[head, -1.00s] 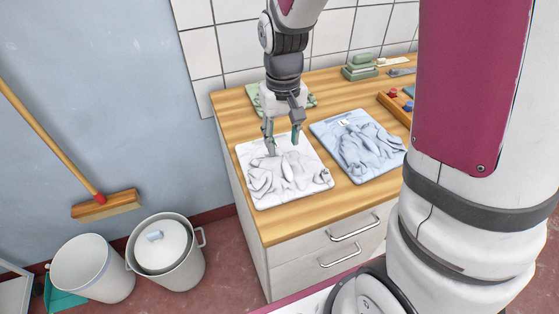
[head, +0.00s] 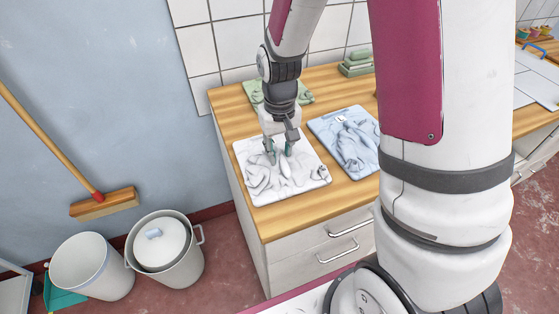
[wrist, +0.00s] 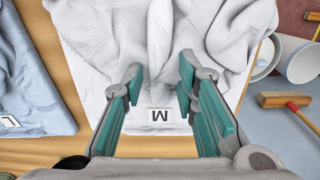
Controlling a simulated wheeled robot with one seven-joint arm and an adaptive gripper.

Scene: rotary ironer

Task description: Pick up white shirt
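The white shirt (head: 285,182) lies folded and crumpled in a square on the wooden counter. Nothing is clamped.
A blue shirt (head: 352,150) lies close to the right, and a green folded cloth (head: 254,92) lies behind my gripper. Green blocks (head: 358,63) stand at the back. A pot (head: 168,250), a white bin (head: 92,268) and a broom (head: 105,203) are left of the counter.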

